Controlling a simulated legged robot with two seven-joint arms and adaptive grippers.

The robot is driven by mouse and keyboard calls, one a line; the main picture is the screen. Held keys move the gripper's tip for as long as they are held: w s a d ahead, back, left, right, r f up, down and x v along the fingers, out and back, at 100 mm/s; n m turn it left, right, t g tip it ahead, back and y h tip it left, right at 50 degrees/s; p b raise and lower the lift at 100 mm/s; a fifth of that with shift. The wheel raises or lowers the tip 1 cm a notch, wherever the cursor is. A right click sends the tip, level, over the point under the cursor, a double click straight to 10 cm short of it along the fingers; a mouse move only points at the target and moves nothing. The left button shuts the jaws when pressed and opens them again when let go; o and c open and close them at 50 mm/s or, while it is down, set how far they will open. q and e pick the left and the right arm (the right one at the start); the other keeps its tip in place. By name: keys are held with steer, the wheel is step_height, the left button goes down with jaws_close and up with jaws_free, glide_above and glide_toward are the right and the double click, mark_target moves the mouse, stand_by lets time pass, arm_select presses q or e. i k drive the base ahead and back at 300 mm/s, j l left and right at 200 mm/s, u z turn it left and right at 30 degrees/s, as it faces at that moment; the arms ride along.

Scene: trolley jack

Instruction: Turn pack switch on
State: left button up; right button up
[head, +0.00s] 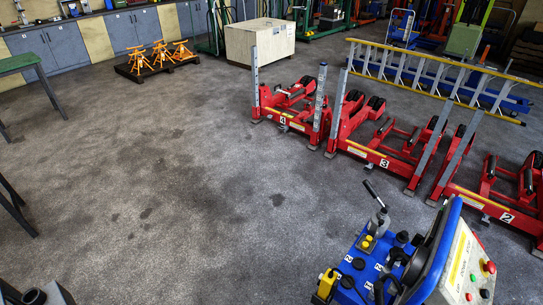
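A blue power unit (345,262) stands at the lower right, cut off by the bottom edge. A lever (377,197) with a black handle rises from its top and leans to the left. Yellow and black fittings sit around the lever's base. A light grey control panel (459,268) on its right side carries red, green and black controls and a yellow label. I cannot tell which of these controls is the pack switch or how it is set. Neither of my grippers can be made out in the head view.
Red lifting columns (388,150) numbered 2, 3 and 4 stand behind the unit. A yellow-railed ladder (440,78) lies beyond them. A wooden crate (259,44) and orange stands (161,54) are farther back. An unclear dark object (34,295) is at lower left. The middle floor is clear.

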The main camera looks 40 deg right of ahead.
mark_target(419, 240)
steer(key=i+z, duration=0.2)
steer(key=i, duration=0.45)
steer(key=z, duration=2.85)
